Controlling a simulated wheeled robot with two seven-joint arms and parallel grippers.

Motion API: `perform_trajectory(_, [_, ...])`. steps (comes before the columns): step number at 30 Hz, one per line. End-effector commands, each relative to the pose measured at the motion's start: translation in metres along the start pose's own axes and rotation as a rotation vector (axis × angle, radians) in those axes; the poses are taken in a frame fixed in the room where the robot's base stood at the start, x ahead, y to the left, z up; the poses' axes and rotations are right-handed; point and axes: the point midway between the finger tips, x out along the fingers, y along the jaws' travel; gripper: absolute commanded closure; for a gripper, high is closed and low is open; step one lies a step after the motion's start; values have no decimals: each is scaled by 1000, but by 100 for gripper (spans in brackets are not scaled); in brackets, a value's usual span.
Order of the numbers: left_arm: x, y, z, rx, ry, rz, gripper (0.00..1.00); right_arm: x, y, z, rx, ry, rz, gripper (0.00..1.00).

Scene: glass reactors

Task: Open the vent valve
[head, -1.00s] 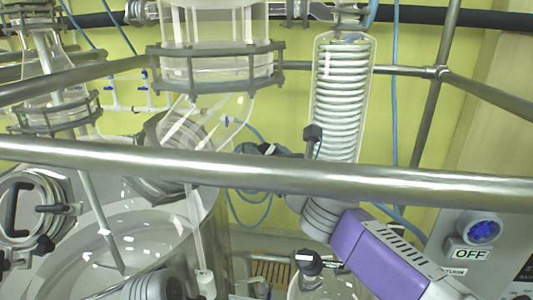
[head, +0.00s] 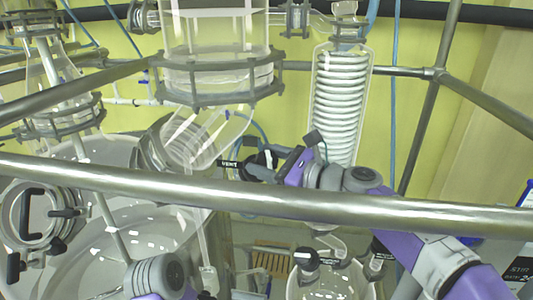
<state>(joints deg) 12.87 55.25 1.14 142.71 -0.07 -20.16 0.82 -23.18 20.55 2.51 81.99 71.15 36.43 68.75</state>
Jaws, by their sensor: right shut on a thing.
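The vent valve's black label reading VENT (head: 229,164) shows just right of the glass neck below the upper glass vessel. My right gripper (head: 262,166) is at the dark vent valve (head: 258,158) beside this label, shut on its handle. The gripper and the rail in front hide much of the handle, so I cannot tell how far it is turned. A link of my left arm shows at the lower left; my left gripper is not in view.
A thick steel rail (head: 420,211) crosses in front of my right arm. A glass coil condenser (head: 340,100) stands behind and right of the gripper. A black-handled valve (head: 306,258) sits below the rail. A clamped round port (head: 35,214) is at the left.

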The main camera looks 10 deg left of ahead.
Motion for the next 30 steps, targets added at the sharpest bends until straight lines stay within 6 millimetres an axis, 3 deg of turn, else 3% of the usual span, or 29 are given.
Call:
perform_trajectory(15, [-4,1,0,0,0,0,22,1,0,-1,-324,0,329,74])
perform_trajectory(30, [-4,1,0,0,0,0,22,0,1,-1,-461,0,471,74])
